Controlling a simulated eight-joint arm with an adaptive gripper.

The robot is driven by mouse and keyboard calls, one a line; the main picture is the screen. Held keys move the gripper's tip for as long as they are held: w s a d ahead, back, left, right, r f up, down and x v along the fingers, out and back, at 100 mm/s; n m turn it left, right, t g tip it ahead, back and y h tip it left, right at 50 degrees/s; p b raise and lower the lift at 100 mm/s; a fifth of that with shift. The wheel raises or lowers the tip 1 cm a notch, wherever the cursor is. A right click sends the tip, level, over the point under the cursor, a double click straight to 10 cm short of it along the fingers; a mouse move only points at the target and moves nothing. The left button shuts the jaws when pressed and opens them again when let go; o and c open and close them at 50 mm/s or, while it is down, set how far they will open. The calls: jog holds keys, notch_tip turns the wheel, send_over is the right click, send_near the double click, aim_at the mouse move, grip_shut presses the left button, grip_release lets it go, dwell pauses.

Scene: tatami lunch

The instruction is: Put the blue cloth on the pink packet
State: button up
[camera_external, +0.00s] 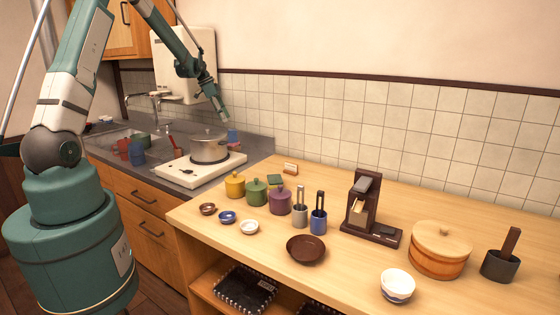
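A small blue thing (232,136), which looks like the blue cloth, shows at the back of the grey counter, right of the pot. A small pink thing (236,147), which looks like the pink packet, is just below and in front of it in the picture. The pot partly hides this area, and I cannot tell whether the two touch. My gripper (224,114) points down above and slightly left of the blue thing, with a visible gap between them. The fingers are too small to tell open from shut.
Coloured cups (136,154) stand near the sink at left. The wooden counter (345,270) holds lidded jars, small bowls, utensil holders and a wooden tub (440,252). The tiled wall is close behind.

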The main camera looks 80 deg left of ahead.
jog(key=w+d+r, duration=0.4)
jog(key=d+r, duration=0.2)
jog(key=d, duration=0.7)
jog(key=w+d+r, duration=0.5)
jog(key=d, duration=0.9)
jog(key=w+d+r, duration=0.4)
jog(key=d+r, duration=0.2)
jog(key=d, duration=0.7)
jog(key=s+d+r+t, duration=0.1)
jog(key=s+d, duration=0.3)
jog(key=d, duration=0.6)
jog(key=s+d+r, duration=0.1)
jog(key=s+d, duration=0.2)
jog(key=d, duration=0.7)
jog(key=s+d+r+t, duration=0.1)
jog(key=s+d, duration=0.3)
jog(key=d, duration=0.6)
jog(key=s+d+f, duration=0.3)
jog(key=s+d, duration=0.4)
jog(key=d, duration=0.1)
jog(key=shift+d+f+t, duration=0.3)
jog(key=shift+d, duration=0.1)
